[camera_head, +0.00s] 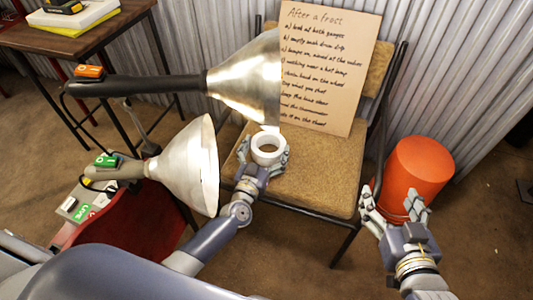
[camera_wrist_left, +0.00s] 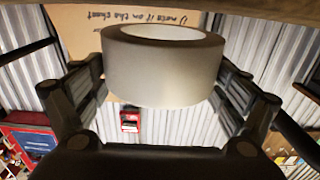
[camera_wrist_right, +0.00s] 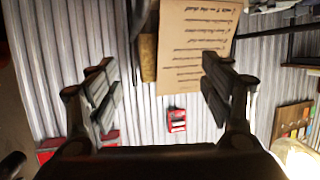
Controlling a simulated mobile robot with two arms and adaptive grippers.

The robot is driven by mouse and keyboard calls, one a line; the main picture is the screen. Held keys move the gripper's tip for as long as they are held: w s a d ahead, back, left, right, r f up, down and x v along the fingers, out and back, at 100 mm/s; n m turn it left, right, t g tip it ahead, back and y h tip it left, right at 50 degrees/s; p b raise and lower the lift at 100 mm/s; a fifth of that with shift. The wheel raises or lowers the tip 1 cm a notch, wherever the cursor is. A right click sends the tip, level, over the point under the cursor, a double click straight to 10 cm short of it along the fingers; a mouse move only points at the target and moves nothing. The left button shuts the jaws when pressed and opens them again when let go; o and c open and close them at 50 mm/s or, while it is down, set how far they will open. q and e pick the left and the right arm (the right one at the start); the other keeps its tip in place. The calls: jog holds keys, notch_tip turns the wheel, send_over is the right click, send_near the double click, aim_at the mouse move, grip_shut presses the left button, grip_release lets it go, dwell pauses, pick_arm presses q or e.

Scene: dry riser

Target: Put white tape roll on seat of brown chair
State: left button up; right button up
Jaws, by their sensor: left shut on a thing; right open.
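The white tape roll (camera_head: 267,149) is held between the fingers of my left gripper (camera_head: 264,160), which is shut on it. The roll also shows large between the fingers in the left wrist view (camera_wrist_left: 163,70). In the head view the roll and gripper overlap the seat of the brown chair (camera_head: 315,175); I cannot tell whether the roll touches the seat. A cardboard sign (camera_head: 325,65) with handwriting leans against the chair's backrest. My right gripper (camera_head: 395,205) is open and empty, to the right of the chair and in front of the orange bucket.
An orange bucket (camera_head: 412,175) stands right of the chair. Two metal lamp shades, one upper (camera_head: 245,80) and one lower (camera_head: 190,165), stand left of the seat, close to my left arm. A wooden table (camera_head: 60,38) is at the far left. The seat's front right is clear.

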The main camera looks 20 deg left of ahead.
pick_arm(q)
jog(key=shift+f+b, duration=0.55)
jog(key=shift+f, duration=0.3)
pick_arm(e)
notch_tip(320, 180, up, 7)
jog(key=w+a+t+y, duration=0.1)
jog(key=t, duration=0.2)
jog(key=shift+w+a+t, duration=0.15)
jog(key=shift+w+t, duration=0.15)
jog(key=shift+t, duration=0.1)
pick_arm(q)
jog(key=shift+f, duration=0.1)
jog(key=o, duration=0.9)
jog(key=shift+f, duration=0.1)
jog(key=shift+o, duration=0.2)
pick_arm(e)
jog(key=shift+r+y, duration=0.3)
